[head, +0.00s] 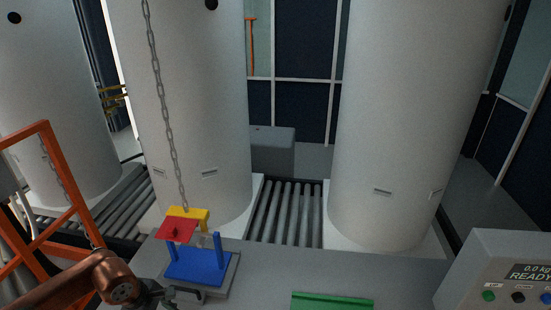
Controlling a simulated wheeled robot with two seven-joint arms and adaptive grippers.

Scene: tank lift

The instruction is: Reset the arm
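My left arm, copper-coloured, comes in at the lower left. Its dark gripper (188,298) is at the bottom edge, just in front of the blue stand, with its fingers seemingly spread and nothing seen between them. The blue stand (200,268) has upright posts and sits on a grey plate on the bench. A red plate (177,230) and a yellow block (199,213) are at its top, below a hanging chain (165,110). My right arm and gripper are not in view.
Large white tanks (190,120) (415,120) stand behind the bench by a roller conveyor (285,215). A control box (500,270) reading "0.0 kg READY" is at right. A green piece (332,301) lies at front. An orange frame (65,165) stands left. The bench middle is bare.

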